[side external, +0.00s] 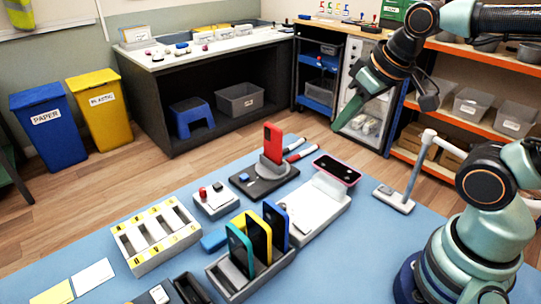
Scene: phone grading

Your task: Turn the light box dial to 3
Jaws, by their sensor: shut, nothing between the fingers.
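My gripper (347,112) is at the upper right, high above the far edge of the blue mat. Its green fingers point down and left, are together, and hold nothing. A long white box (304,213) on the mat may be the light box; a pink-edged phone (336,170) lies on a raised pale part at its far end. A small white box (215,202) with a red knob and a dark knob stands to its left. I cannot make out a numbered dial or its setting. My gripper is well apart from both boxes.
A red phone (273,142) stands upright in a grey holder on a black base. A rack (231,284) holds several upright phones. A white slotted tray (134,258) lies left. A white post stand (394,199) is right. The mat's front right (335,270) is clear.

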